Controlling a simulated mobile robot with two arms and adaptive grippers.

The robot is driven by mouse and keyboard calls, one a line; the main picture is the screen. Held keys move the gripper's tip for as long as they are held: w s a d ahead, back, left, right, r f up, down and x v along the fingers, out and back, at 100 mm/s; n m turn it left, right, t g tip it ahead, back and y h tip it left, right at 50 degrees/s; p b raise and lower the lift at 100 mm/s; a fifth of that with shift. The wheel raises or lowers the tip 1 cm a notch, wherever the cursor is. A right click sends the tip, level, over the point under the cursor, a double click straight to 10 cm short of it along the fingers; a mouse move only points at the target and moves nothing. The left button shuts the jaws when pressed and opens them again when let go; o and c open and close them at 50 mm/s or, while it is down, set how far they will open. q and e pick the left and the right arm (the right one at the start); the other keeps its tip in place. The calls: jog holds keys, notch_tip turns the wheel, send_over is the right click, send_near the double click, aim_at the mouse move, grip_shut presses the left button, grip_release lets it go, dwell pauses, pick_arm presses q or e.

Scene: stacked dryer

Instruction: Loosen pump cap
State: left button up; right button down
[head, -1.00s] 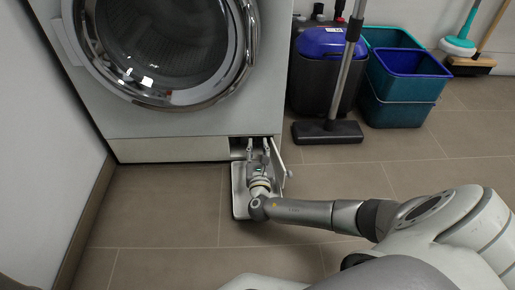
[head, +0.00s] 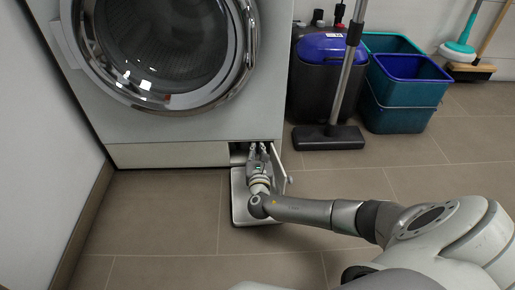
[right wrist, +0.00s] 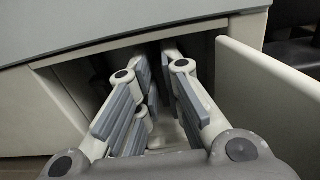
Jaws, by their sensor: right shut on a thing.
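The front-loading machine (head: 170,155) has a small service opening (head: 238,152) at its lower right, with its flap (head: 278,165) swung open. My right gripper (head: 257,147) reaches into this opening, its two fingers pointing inward. In the right wrist view my right gripper (right wrist: 158,60) has its fingers inside the dark opening (right wrist: 95,75), beside the open flap (right wrist: 280,85). The pump cap is hidden behind the fingers and in shadow; the fingers are closed on it. My left gripper is not in view.
A pale shallow tray (head: 239,208) lies on the floor below the opening, under my right wrist. A vacuum head (head: 328,138), a blue-lidded black canister (head: 320,80) and teal tubs (head: 395,112) stand to the right. The tiled floor in front is clear.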

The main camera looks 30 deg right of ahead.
jog(key=shift+r+n+p, duration=0.15)
jog(key=shift+n+p, duration=0.25)
jog(key=shift+p, duration=0.35)
jog(key=n+p, duration=0.4)
jog(key=shift+w+a, duration=0.15)
jog(key=shift+a, duration=0.15)
jog(key=n+p, duration=0.3)
jog(key=shift+w+a+n, duration=0.1)
jog(key=shift+a+n, duration=0.05)
jog(key=shift+n, duration=0.15)
jog(key=shift+w+a+f+n+p, duration=0.1)
jog(key=shift+f+n+p, duration=0.2)
jog(key=shift+n, duration=0.65)
jog(key=shift+f+n+p, duration=0.15)
jog(key=shift+n+p, duration=0.25)
jog(key=shift+n, duration=0.55)
jog(key=shift+f, duration=0.1)
jog(key=c, duration=1.6)
grip_release()
jog(key=shift+o, duration=0.2)
